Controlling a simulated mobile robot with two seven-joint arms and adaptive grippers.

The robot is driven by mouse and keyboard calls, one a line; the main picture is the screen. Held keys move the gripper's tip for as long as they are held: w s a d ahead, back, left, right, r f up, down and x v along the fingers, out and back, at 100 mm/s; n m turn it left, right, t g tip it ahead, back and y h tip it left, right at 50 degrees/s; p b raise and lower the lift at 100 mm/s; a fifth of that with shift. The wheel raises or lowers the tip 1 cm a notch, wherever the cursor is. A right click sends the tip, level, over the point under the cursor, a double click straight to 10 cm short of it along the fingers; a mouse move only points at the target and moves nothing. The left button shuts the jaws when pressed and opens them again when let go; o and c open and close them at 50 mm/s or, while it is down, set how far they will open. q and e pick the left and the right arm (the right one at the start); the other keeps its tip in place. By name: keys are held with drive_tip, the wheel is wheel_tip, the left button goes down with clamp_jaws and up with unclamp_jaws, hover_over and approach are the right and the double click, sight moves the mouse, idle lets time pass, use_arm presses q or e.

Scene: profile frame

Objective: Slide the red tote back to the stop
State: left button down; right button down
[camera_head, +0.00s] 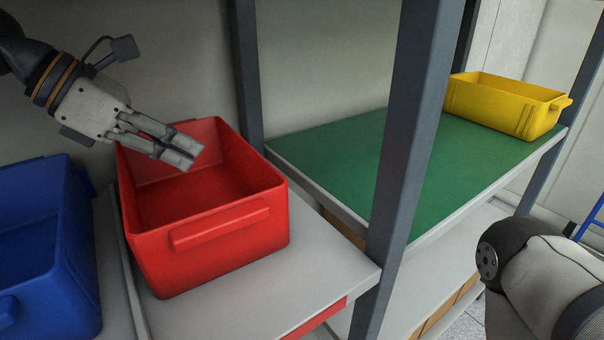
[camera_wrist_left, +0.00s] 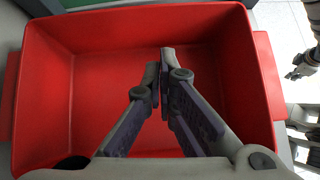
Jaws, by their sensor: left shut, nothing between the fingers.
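The red tote (camera_head: 215,240) is an open, empty bin with a handle on its front wall. It sits upright on a grey shelf (camera_head: 290,295), left of a dark upright post. My left gripper (camera_head: 190,152) is over the tote's open top, fingers closed with nothing between them. In the left wrist view the gripper (camera_wrist_left: 160,62) points into the red tote (camera_wrist_left: 95,95), whose floor shows below the fingertips. I cannot tell whether the fingers touch the tote. No stop can be made out; the area behind the tote is partly hidden. My right gripper is not visible in the head view.
A blue tote (camera_head: 40,240) stands left of the red one, with a thin raised rail (camera_head: 128,270) between them. Dark posts (camera_head: 410,150) frame the shelf. A yellow tote (camera_head: 505,105) sits on a green shelf (camera_head: 345,160) to the right. Bare shelf shows before the red tote.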

sight(256, 183)
use_arm(q)
drive_tip(key=x, duration=0.9)
drive_tip(key=shift+s+f+b, duration=0.2)
drive_tip(key=shift+f+b, duration=0.05)
drive_tip(key=shift+b, duration=0.05)
drive_tip(key=shift+d, duration=0.1)
drive_tip(key=shift+w+d, duration=0.25)
drive_tip(key=shift+d, duration=0.25)
drive_tip(key=shift+w+d, duration=0.3)
drive_tip(key=shift+d, duration=0.15)
drive_tip(key=shift+a, duration=0.1)
